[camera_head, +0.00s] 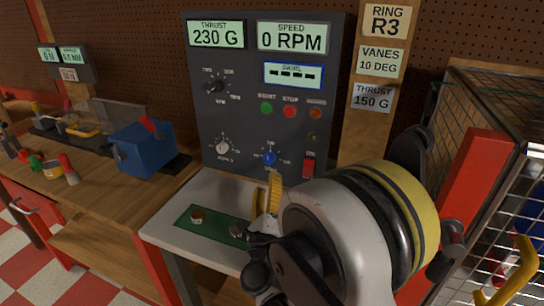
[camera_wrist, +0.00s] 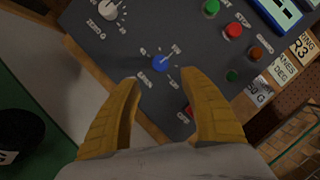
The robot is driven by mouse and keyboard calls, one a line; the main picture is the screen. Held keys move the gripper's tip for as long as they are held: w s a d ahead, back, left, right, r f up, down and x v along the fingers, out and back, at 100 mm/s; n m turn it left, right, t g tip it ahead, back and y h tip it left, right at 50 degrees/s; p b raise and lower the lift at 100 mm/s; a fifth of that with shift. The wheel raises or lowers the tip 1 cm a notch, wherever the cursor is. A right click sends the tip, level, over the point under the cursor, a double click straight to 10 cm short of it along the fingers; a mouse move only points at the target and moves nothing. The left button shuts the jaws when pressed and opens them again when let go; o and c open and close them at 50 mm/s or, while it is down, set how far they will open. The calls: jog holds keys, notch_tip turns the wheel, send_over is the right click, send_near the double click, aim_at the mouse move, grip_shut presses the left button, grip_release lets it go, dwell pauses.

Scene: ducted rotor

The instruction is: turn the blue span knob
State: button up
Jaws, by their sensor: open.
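The blue span knob (camera_head: 269,158) is low on the dark control panel (camera_head: 320,60), with a scale printed around it. It also shows in the wrist view (camera_wrist: 160,63), beyond the gap between my fingertips. My gripper (camera_wrist: 162,82) is open, with two yellow fingers apart and nothing between them. The fingers point toward the panel and look short of the knob; I see no contact. In the head view my gripper (camera_head: 270,190) is in front of and below the knob, and my arm hides part of the table.
A white zero knob (camera_head: 223,146) is left of the blue knob, and a red switch (camera_head: 308,166) is to its right. Green (camera_head: 266,108) and red (camera_head: 290,111) buttons are above. A green mat (camera_head: 208,228) with small weights lies on the table below. A wire cage stands at right.

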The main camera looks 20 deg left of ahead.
aim_at(269, 161)
jog(key=p+x, duration=0.4)
jog(key=shift+d+r, duration=0.1)
jog(key=shift+r, duration=0.3)
jog(key=x, duration=0.2)
jog(key=b+x, duration=0.1)
jog(key=x, duration=0.1)
jog(key=shift+f, duration=0.45)
jog(key=shift+w+r+b, duration=0.2)
jog(key=shift+w+b, duration=0.1)
jog(key=shift+w, duration=0.2)
grip_shut()
